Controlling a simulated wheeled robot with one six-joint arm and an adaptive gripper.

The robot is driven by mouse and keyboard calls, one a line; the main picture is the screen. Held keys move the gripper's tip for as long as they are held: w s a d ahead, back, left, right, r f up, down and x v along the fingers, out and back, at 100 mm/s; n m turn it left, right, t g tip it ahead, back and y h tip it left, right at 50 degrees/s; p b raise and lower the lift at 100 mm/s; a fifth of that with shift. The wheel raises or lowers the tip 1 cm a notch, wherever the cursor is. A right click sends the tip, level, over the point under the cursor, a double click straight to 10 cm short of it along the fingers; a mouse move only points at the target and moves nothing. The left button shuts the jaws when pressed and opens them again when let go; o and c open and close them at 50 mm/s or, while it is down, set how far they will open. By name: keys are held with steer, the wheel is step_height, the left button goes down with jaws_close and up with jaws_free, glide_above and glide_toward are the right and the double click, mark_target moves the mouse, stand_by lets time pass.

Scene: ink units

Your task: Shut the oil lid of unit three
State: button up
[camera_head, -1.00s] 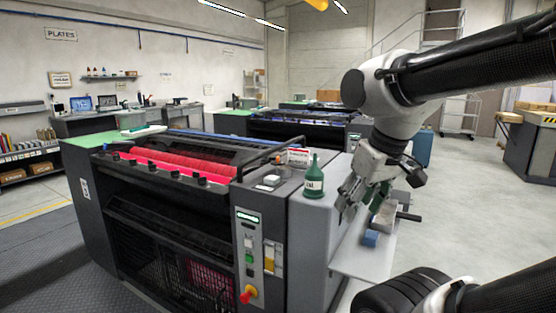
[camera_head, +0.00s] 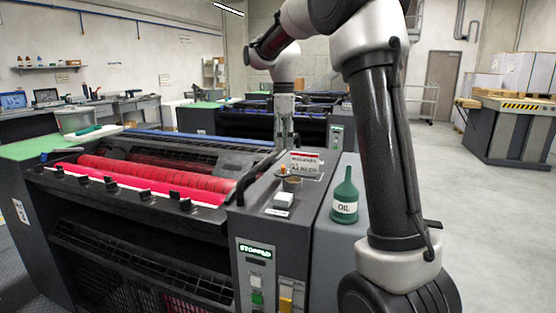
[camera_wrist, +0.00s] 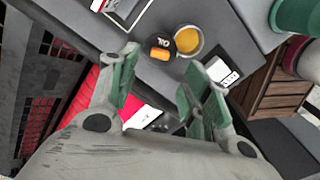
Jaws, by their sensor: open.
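The oil filler (camera_wrist: 188,40) is a round opening with yellow oil showing inside, on the grey top of the press. Its lid (camera_wrist: 163,43), dark with an orange tab, appears to stand open beside the opening. In the head view the orange tab (camera_head: 283,170) shows above the round filler neck (camera_head: 292,183). My gripper (camera_wrist: 163,68) is open and empty, its green-padded fingers short of the lid and apart from it. In the head view my gripper (camera_head: 285,138) points down behind the placard, its tips partly hidden.
A green OIL bottle (camera_head: 344,197) stands right of the filler. Red rollers (camera_head: 165,175) are at left. Another press (camera_head: 240,120) is behind. Open floor lies at right.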

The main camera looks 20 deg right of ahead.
mark_target(283, 166)
step_height(283, 166, down, 8)
steer(key=shift+r, duration=0.2)
steer(key=c, duration=1)
